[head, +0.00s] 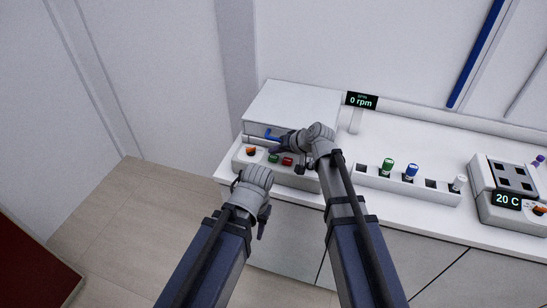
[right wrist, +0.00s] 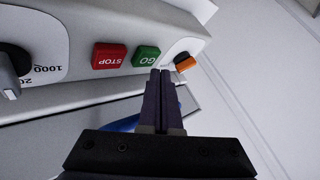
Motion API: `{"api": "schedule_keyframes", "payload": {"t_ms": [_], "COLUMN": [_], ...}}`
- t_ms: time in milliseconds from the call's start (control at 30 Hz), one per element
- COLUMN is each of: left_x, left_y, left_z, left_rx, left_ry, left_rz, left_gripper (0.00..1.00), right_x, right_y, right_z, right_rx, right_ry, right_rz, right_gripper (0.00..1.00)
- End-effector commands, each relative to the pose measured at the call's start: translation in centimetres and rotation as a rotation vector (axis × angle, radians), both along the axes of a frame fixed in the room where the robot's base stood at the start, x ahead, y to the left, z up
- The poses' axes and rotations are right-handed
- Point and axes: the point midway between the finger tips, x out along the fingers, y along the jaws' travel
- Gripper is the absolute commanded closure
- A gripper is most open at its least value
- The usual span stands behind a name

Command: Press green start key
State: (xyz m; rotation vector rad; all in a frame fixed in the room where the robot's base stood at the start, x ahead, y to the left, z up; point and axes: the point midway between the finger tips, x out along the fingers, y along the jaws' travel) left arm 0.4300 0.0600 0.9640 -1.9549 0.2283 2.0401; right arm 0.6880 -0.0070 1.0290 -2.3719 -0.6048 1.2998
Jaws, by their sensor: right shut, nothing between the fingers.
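The green start key (head: 273,158) sits on the front panel of the white device at the back left. In the right wrist view the green key (right wrist: 146,56) reads GO upside down, next to a red STOP key (right wrist: 109,56). My right gripper (head: 276,149) reaches in from the right over the panel, just above the green key in the head view. In the right wrist view its fingers (right wrist: 162,73) are shut and empty, tips by the key's lower right corner; I cannot tell whether they touch. My left gripper (head: 262,228) hangs in front of the bench; its fingers are unclear.
An orange switch (right wrist: 184,62) lies close beside the green key, and a black dial (right wrist: 12,65) is beyond STOP. A blue piece (head: 263,136) is behind my right gripper. A display (head: 361,101) reads 0 rpm. A rack (head: 410,187) with capped tubes stands to the right.

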Motion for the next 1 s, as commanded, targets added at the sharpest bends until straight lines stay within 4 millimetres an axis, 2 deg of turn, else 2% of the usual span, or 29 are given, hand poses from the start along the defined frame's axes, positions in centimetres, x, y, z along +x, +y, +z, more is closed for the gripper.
{"api": "schedule_keyframes", "payload": {"t_ms": [567, 1000], "left_x": [0.00, 0.00], "left_y": [0.00, 0.00], "left_z": [-0.01, -0.86], "left_rx": [0.000, 0.000], "left_ry": [0.000, 0.000], "left_rz": [0.000, 0.000], "left_gripper": [0.56, 0.56], "right_x": [-0.01, 0.00], "right_y": [0.00, 0.01], "right_z": [-0.01, -0.86], "right_rx": [0.000, 0.000], "right_ry": [0.000, 0.000], "right_rz": [0.000, 0.000], "right_gripper": [1.00, 1.00]}}
